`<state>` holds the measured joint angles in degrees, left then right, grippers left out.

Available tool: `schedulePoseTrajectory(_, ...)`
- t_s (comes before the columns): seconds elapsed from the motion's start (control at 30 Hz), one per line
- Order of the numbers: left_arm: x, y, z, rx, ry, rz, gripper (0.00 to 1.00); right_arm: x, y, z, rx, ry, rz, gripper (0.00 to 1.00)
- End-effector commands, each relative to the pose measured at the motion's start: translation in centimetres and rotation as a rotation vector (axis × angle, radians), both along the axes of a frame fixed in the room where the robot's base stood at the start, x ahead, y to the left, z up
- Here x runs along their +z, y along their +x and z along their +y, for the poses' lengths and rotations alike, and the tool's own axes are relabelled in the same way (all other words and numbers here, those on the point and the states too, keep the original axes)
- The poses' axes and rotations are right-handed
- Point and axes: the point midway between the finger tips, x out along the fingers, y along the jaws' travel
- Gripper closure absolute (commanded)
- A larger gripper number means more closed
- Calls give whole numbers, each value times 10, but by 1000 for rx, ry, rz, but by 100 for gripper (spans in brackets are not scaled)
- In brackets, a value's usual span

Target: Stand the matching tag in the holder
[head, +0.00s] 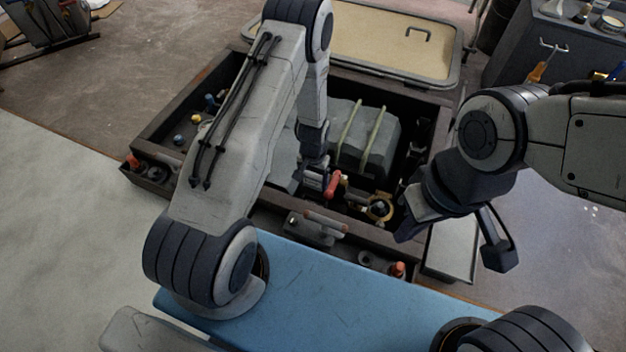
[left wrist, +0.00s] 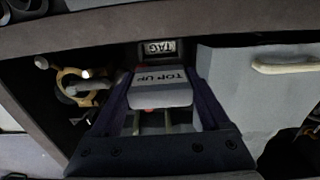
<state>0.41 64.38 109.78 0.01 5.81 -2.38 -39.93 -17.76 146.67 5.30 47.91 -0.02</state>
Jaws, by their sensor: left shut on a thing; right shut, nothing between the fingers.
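A pale grey tag (left wrist: 160,88) lettered "TOP UP", upside down in the left wrist view, is between the fingers of my left gripper (left wrist: 160,118). A small dark holder (left wrist: 163,47) marked "TAG" is on the wall just beyond it. The tag's edge is close to the holder; I cannot tell if they touch. In the head view my left gripper (head: 314,180) reaches down into the open hatch, and the arm hides much of that spot. My right gripper (head: 408,228) is shut and empty above the hatch's right front corner.
A grey box (head: 368,138) with yellowish straps fills the hatch's middle. A red lever (head: 334,185) and a brass ring fitting (head: 380,208) are close beside my left gripper. The hatch lid (head: 350,40) lies open behind. A blue surface (head: 310,285) is in front; a grey tray (head: 452,250) is at right.

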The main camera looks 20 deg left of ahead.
Motion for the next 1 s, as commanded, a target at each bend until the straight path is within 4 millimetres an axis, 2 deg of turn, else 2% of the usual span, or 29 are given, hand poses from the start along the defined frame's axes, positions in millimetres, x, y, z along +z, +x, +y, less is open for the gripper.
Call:
schedulePoseTrajectory(0.03, -10, 0, 0, 0, 0, 0, 75, -9, 0, 0, 0, 0, 0, 100)
schedulePoseTrajectory(0.73, -81, 0, 0, 0, 0, 0, 75, -78, 0, 0, 0, 0, 0, 100)
schedulePoseTrajectory(1.0, -105, 0, 0, 0, 0, 0, 75, -90, 0, 0, 0, 0, 0, 100)
